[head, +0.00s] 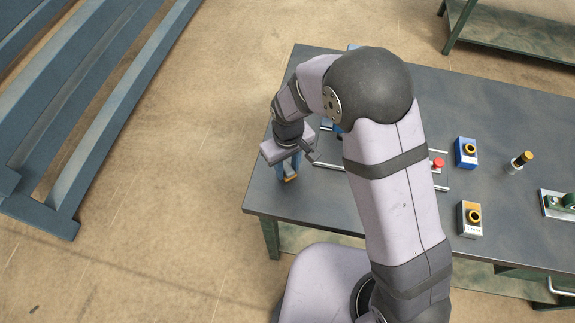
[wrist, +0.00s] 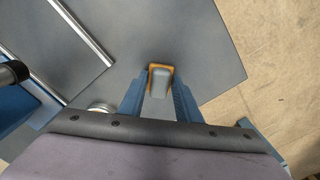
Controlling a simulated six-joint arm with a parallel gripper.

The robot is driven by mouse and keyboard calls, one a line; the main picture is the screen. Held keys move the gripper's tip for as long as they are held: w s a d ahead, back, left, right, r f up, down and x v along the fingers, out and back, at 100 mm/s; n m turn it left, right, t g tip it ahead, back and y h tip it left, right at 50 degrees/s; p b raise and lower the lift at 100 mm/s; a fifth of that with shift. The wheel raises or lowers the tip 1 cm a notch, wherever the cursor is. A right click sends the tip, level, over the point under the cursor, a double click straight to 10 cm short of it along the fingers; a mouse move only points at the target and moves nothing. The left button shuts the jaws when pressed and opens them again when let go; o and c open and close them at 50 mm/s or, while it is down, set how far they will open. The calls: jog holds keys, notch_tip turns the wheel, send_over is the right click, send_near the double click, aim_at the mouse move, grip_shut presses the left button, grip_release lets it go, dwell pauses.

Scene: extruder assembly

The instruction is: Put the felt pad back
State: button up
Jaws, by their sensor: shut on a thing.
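The felt pad (head: 291,179) appears as a small orange-tan piece at the fingertips of my gripper (head: 289,172), near the left front part of the table. In the wrist view the pad (wrist: 160,67) shows an orange rim around a light grey block. My gripper (wrist: 160,95) has its two blue fingers shut on it, one on each side. I cannot tell whether the pad touches the tabletop or hangs just above it.
The dark grey table (head: 320,200) has bare surface around the pad, and its left edge is close. Metal rails (head: 330,166) lie to the right, partly behind my arm. A blue box (head: 466,153), a grey-yellow box (head: 469,219) and a red knob (head: 438,163) stand farther right.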

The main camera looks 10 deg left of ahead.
aim_at(288, 168)
jog(key=shift+f, duration=0.2)
jog(key=o, duration=0.9)
jog(key=shift+r, duration=0.1)
notch_tip(288, 168, up, 12)
jog(key=b, duration=0.3)
jog(key=shift+r, duration=0.15)
jog(key=s+d+f+m, duration=0.1)
jog(key=s+d+m, duration=0.2)
jog(key=d, duration=0.5)
jog(key=s+d+f+m, duration=0.1)
jog(key=s+d+m, duration=0.2)
jog(key=d, duration=0.5)
jog(key=s+d+f+m, duration=0.1)
jog(key=s+d+m, duration=0.2)
jog(key=d, duration=0.6)
jog(key=shift+s+f, duration=0.2)
jog(key=shift+s, duration=0.25)
